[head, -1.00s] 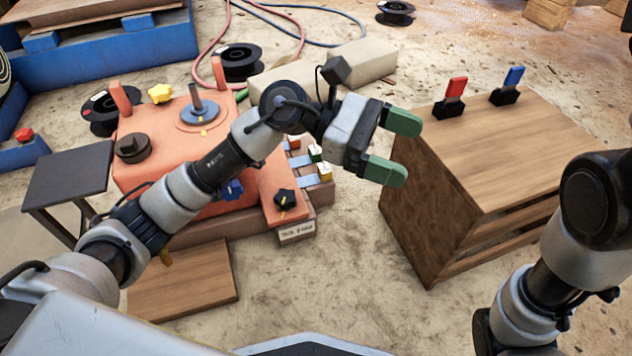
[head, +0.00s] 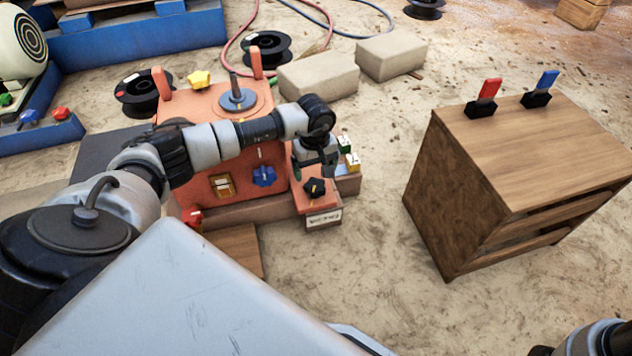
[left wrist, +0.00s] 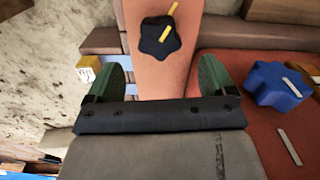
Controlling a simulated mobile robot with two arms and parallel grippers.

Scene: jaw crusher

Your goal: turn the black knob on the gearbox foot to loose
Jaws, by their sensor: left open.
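The black star-shaped knob (head: 315,187) with a yellow pointer bar sits on the orange foot (head: 327,204) of the gearbox (head: 212,105). In the left wrist view the knob (left wrist: 160,38) lies ahead of the fingertips, its yellow bar slanting up to the right. My left gripper (head: 316,170) is above the foot, just behind the knob in the head view. In the left wrist view its green fingers (left wrist: 162,72) are open with nothing between them, and the knob is apart from them. My right gripper is out of view.
A blue star knob (head: 264,176) sits on the gearbox's front. White-topped coloured blocks (head: 348,160) stand right of the foot. A wooden crate (head: 530,150) with red and blue levers stands to the right, with bare floor between.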

